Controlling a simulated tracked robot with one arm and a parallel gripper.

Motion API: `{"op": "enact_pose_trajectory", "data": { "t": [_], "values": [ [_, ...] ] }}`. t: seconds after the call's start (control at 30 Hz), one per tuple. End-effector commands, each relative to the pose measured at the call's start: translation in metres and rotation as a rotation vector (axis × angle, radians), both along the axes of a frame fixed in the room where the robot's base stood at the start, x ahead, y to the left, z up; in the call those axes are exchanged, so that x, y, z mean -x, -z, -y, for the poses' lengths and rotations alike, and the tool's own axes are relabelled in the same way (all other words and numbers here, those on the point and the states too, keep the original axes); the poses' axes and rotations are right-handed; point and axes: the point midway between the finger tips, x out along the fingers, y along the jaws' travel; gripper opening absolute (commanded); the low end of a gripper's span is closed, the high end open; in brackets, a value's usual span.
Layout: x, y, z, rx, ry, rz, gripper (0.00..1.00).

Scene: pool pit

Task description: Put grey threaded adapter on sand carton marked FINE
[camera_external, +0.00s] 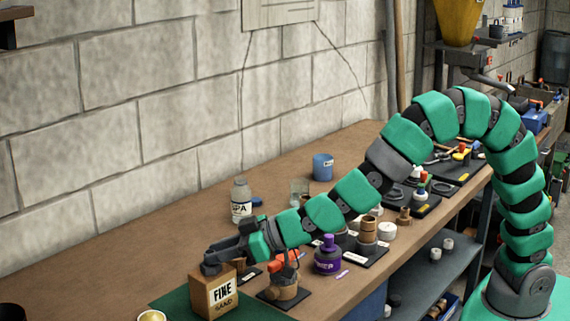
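The sand carton marked FINE (219,295) is a small tan box standing upright at the front left of the bench, partly on a green mat. My gripper (216,256) reaches in from the right with its fingertips just over the carton's top. A small dark grey piece (210,269), which looks like the grey threaded adapter, is at the fingertips, at the left part of the carton's top. I cannot tell whether it rests on the carton or hangs just above it. The fingers overlap in this view, so their opening is unclear.
Right of the carton stands a copper-coloured fitting with an orange handle (284,285) on a dark base. The back left bench is clear.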

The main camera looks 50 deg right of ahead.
Motion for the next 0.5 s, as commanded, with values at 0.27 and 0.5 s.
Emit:
{"op": "enact_pose_trajectory", "data": {
  "t": [0.27,0.5],
  "values": [
    [0.0000,-0.0004,0.0001,-0.001,0.000,-0.001,0.45],
    [0.0060,-0.0060,0.0040,0.000,0.000,0.000,0.45]
  ]
}}
